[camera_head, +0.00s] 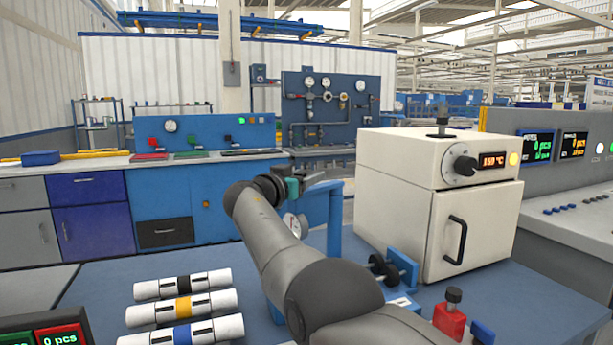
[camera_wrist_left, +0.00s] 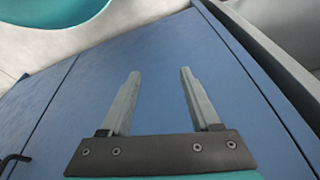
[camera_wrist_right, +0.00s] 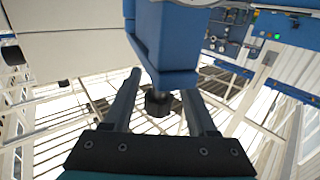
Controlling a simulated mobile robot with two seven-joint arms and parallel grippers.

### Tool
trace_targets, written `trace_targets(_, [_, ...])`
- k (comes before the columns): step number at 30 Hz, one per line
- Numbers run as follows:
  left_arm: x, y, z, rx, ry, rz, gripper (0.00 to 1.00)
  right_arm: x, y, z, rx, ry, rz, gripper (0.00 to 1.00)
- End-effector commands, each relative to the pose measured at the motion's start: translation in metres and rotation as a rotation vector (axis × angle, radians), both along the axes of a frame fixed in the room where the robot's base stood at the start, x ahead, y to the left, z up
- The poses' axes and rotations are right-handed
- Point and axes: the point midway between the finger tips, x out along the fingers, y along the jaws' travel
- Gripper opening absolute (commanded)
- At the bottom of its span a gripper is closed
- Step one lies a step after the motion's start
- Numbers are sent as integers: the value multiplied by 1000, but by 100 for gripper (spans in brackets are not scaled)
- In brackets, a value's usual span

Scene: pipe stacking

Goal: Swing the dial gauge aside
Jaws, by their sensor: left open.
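The dial gauge (camera_head: 291,223), with a round white face, shows in the head view just right of my right forearm, which partly covers it. A blue upright bracket (camera_head: 335,215) stands beside it. My right gripper (camera_head: 318,182) is at the bracket's top, above the gauge. In the right wrist view its fingers (camera_wrist_right: 160,82) are apart, with a black knob (camera_wrist_right: 158,103) between them and visible gaps on both sides. The blue bracket (camera_wrist_right: 165,45) fills the area beyond the fingertips. My left gripper (camera_wrist_left: 158,72) is open and empty over a blue surface; it is outside the head view.
A white oven (camera_head: 400,185) stands right of the bracket. Black rollers on a blue mount (camera_head: 385,270) and a red block (camera_head: 450,320) are near its front. Three white pipes with black, yellow and blue bands (camera_head: 185,305) lie at left on the blue table (camera_head: 110,275).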

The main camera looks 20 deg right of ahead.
Motion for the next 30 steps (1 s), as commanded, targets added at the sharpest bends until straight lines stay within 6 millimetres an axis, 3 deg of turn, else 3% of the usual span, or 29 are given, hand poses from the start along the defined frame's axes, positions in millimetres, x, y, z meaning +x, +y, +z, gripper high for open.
trace_targets(14, [1,0,0,0,0,1,63,-2,1,2,-2,-6,-3,63])
trace_targets(30, [9,-1,35,-7,-53,3,63,-27,27,1,-1,-6,-2,63])
